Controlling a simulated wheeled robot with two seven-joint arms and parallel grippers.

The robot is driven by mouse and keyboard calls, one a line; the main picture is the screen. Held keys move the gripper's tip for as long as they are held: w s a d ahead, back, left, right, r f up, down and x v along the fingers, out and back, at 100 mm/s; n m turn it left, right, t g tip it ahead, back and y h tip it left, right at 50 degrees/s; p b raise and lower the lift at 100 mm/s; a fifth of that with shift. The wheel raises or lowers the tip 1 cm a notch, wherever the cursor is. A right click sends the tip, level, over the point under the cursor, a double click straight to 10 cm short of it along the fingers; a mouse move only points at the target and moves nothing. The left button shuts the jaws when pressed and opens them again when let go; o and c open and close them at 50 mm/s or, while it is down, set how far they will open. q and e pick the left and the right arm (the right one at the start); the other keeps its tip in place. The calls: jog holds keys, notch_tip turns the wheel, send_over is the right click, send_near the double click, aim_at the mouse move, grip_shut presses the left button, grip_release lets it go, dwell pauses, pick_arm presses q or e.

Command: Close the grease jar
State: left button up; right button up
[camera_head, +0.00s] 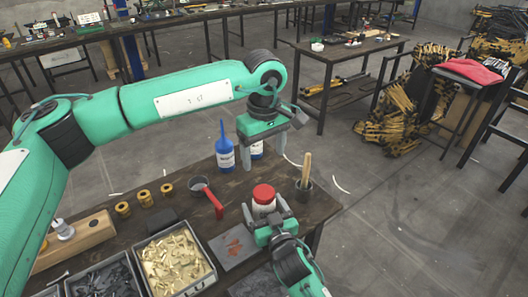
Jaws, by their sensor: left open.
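The grease jar (263,208) has a pale body and stands upright on the dark workbench. Its red lid (264,193) sits on top; I cannot tell how tight it is. My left gripper (266,156) points down, open and empty, above and behind the jar, in front of the bottles. It is apart from the lid. My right gripper (264,210) comes from the front, with one finger on each side of the jar body. I cannot tell whether its fingers press on the jar.
A blue bottle (224,148) stands behind the jar, with another bottle partly hidden. A cup with a wooden handle (305,176) stands right of the jar. A red-handled tool (213,203) lies left. A bin of brass parts (175,262) and a dark plate (234,246) are in front.

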jog(key=b+v, duration=0.1)
jog(key=v, duration=1.2)
jog(key=shift+s+d, duration=0.2)
jog(key=shift+s, duration=0.2)
